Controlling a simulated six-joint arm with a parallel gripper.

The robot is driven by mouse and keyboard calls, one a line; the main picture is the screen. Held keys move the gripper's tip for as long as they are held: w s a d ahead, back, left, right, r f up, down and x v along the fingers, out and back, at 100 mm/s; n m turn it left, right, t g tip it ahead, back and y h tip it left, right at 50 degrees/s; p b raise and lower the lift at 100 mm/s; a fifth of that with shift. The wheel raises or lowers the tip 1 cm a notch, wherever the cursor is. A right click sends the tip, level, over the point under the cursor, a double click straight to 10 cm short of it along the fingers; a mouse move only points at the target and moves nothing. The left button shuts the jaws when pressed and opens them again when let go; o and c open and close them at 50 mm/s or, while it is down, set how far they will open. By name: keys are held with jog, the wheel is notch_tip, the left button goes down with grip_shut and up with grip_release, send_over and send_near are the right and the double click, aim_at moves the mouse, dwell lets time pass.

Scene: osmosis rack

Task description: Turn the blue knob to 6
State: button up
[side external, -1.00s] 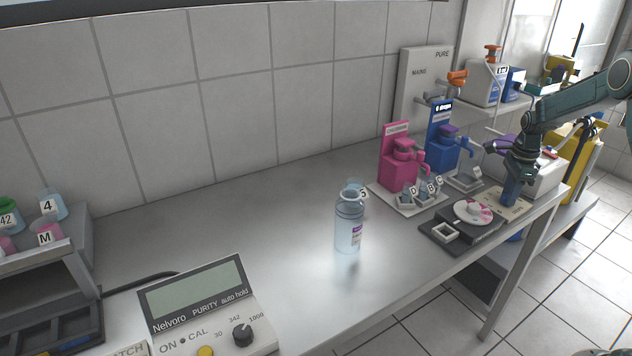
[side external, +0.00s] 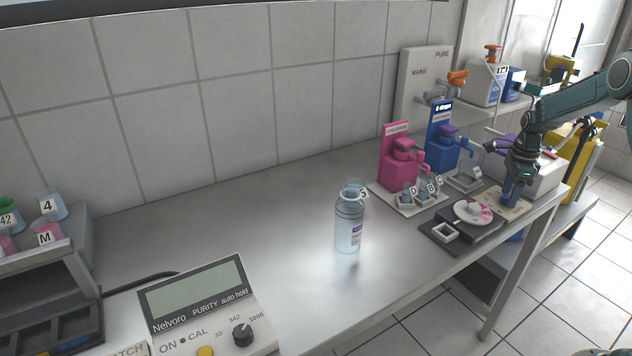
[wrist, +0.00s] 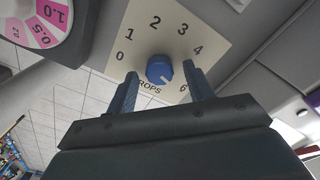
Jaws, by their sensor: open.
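The blue knob (wrist: 159,69) sits on a pale dial plate (wrist: 172,42) printed with numbers in the wrist view. 0 to 4 and 6 can be read; the 5 is hidden behind my right-hand finger. A small light mark on the knob's lower right side seems to face roughly toward 6, but it is too small to be sure. My gripper (side external: 509,199) points down at the plate at the bench's right end in the side view. Its open fingers stand on either side of the knob, and I cannot tell whether they touch it.
A pink-and-white dial (side external: 473,212) on a dark base is close to the left of my gripper. Pink (side external: 399,175) and blue (side external: 440,155) dispensers stand behind. A clear bottle (side external: 349,235) stands mid-bench. The bench's front edge is close by.

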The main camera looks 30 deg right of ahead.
jog(key=shift+r, duration=0.15)
notch_tip(320, 180, up, 14)
jog(key=shift+f, duration=0.25)
dwell(0.4)
